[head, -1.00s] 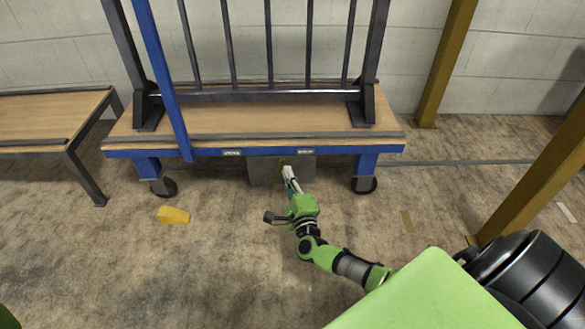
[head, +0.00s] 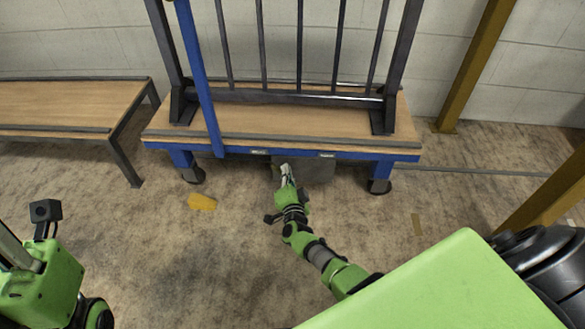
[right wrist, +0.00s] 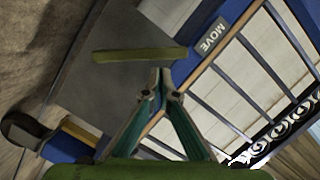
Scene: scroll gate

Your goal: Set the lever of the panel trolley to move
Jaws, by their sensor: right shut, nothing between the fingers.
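The panel trolley (head: 380,150) has a wooden deck, a blue front beam and dark upright bars. Two small label plates sit on the beam; the right wrist view shows the MOVE label (right wrist: 212,38). There the lever, an olive bar (right wrist: 138,54), lies over a grey plate, one end near the blue beam close to MOVE. In the head view my gripper hides most of it. My right gripper (right wrist: 166,92) is shut and empty, its tips just apart from the lever. It shows below the beam in the head view (head: 286,170). My left gripper (head: 10,242) is cut off at the left edge.
A wooden bench (head: 60,105) stands at left. Ochre posts (head: 475,65) stand at right. The floor before the trolley is otherwise mostly clear.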

